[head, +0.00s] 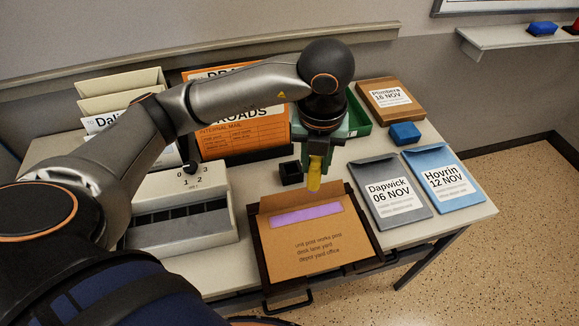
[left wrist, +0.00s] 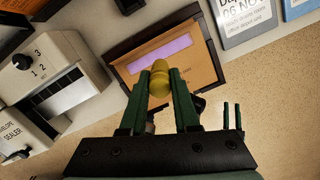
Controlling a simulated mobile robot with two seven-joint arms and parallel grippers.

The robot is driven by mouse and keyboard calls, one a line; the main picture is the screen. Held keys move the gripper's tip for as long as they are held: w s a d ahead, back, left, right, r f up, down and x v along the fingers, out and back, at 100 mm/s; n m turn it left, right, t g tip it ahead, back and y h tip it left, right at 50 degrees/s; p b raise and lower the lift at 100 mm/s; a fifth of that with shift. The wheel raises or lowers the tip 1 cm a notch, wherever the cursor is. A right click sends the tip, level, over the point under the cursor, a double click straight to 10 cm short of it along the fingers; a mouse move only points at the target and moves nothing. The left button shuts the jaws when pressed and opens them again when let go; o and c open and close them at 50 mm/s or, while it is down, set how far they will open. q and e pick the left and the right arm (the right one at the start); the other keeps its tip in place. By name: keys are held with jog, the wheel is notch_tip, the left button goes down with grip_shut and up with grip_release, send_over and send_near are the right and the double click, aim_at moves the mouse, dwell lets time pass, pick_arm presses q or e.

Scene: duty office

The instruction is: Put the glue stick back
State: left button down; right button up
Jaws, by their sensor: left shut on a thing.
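The yellow glue stick (head: 314,174) is held upright, or nearly so, in my left gripper (head: 320,158), which is shut on it. In the left wrist view the glue stick (left wrist: 159,78) sits between the two green fingers (left wrist: 160,90). It hangs above the table by the back edge of a brown envelope (head: 318,236) with a purple strip, which lies in a dark tray (head: 262,262). A small black open holder (head: 291,173) stands just left of the glue stick in the head view; its inside looks empty. My right gripper is out of view.
A white machine with a numbered dial (head: 185,205) stands left of the tray. Grey (head: 391,190) and blue (head: 443,178) dated envelopes lie to the right. A blue block (head: 405,134), a green tray (head: 358,118) and orange mail folders (head: 243,134) are behind.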

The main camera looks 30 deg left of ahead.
pick_arm(q)
jog(key=shift+w+a+f+p, duration=0.2)
jog(key=shift+w+a+f, duration=1.2)
jog(key=shift+a+f, duration=0.6)
jog(key=shift+w+a+f+p, duration=0.15)
jog(key=shift+w+a+f, duration=1.4)
jog(key=shift+f, duration=0.75)
jog(key=shift+w+a+f+p, duration=0.2)
jog(key=shift+w+a+f, duration=1.05)
jog(key=shift+a+f, duration=0.8)
jog(key=shift+d+f, duration=0.15)
jog(key=shift+f, duration=0.2)
jog(key=c, duration=0.6)
grip_release()
jog(key=shift+r, duration=0.1)
jog(key=shift+c, duration=0.2)
notch_tip(320, 180, up, 12)
jog(key=s, duration=0.1)
jog(key=shift+s+d+r, duration=0.15)
jog(key=shift+d, duration=0.15)
